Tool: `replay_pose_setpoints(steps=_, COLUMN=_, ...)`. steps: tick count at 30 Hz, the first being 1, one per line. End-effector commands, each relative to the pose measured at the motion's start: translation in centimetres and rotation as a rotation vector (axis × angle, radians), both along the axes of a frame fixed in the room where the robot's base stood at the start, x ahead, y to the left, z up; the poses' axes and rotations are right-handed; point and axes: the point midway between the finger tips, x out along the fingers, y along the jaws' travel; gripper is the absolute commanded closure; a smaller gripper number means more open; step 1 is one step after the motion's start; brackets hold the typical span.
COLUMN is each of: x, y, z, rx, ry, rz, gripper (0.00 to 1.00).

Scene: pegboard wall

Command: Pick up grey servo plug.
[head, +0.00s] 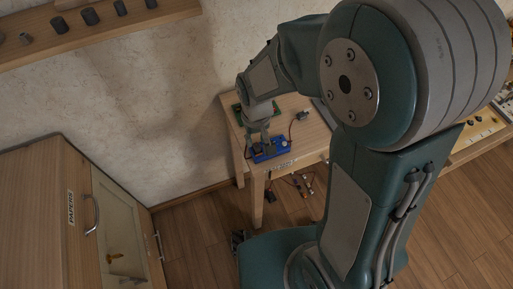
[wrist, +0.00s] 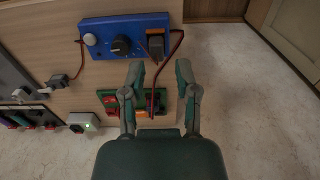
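A grey plug (wrist: 57,80) lies on the wooden tabletop, left of my gripper in the wrist view. A thin cord runs from it to the blue panel (wrist: 100,38). In the head view the grey plug (head: 303,115) is right of my gripper (head: 262,142). My gripper (wrist: 160,73) is open, its fingers apart and nothing held between them. Its fingertips point at the blue panel, near a dark plug (wrist: 156,46) with a dark red cord. That cord passes between the fingers in the picture. Whether the fingers touch the plug I cannot tell.
The blue panel carries a white knob (wrist: 90,39) and a black knob (wrist: 121,45). A green board (wrist: 112,103) lies near the table edge. A cabinet (head: 60,200) stands left of the table.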

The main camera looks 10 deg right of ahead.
Motion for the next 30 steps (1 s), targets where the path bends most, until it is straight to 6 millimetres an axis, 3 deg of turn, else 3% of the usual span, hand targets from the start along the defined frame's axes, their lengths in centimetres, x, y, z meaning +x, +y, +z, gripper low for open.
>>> replay_pose_setpoints(steps=12, x=0.9, y=-0.1, z=-5.0, rx=-0.001, ry=0.002, rz=0.000, gripper=0.60)
replay_pose_setpoints(steps=20, x=0.9, y=-0.1, z=-5.3, rx=0.000, ry=0.000, rz=0.000, gripper=0.60)
replay_pose_setpoints(steps=24, x=0.9, y=-0.1, z=-5.3, rx=0.000, ry=0.000, rz=0.000, gripper=1.00)
replay_pose_setpoints(steps=30, x=0.9, y=-0.1, z=-5.3, rx=0.000, ry=0.000, rz=0.000, gripper=1.00)
